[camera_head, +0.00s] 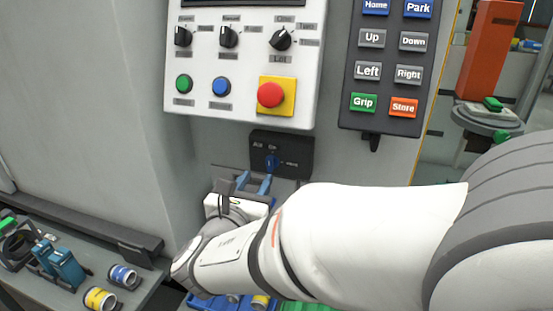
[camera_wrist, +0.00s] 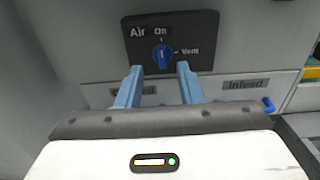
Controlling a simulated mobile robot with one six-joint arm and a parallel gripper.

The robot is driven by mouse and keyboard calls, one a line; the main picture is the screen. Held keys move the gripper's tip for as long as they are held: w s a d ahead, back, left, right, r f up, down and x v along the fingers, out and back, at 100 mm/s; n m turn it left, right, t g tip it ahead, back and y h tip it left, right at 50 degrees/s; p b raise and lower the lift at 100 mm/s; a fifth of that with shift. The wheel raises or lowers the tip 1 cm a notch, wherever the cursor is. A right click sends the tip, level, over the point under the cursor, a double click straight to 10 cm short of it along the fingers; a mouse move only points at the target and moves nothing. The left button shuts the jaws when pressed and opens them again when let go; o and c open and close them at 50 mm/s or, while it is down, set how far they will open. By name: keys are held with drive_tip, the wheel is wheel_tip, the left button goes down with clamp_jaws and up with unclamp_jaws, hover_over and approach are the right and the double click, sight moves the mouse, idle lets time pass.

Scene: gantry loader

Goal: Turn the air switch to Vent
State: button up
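The air switch is a blue knob (camera_wrist: 162,57) on a dark plate (camera_wrist: 199,40) marked Air, On and Vent. Its pale mark points roughly up, towards On; Vent is to its right. In the head view the knob (camera_head: 271,163) shows on the dark plate (camera_head: 301,165) below the white control panel. My gripper (camera_wrist: 159,68) is open and empty, its two blue fingers apart. In the wrist view the tips appear just below and to either side of the knob. In the head view my gripper (camera_head: 255,182) is just below the plate. Contact cannot be told.
Above the plate, the white panel (camera_head: 208,60) has black knobs, green and blue buttons and a red stop button (camera_head: 271,95). A button pendant (camera_head: 388,85) hangs to its right. An Infeed label (camera_wrist: 246,85) is below the plate. Tools and spools lie on a ledge (camera_head: 60,295) at lower left.

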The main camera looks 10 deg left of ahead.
sight(269, 161)
drive_tip(key=w, duration=0.7)
drive_tip(key=shift+d, duration=0.4)
drive_tip(key=shift+c, duration=0.4)
clamp_jaws()
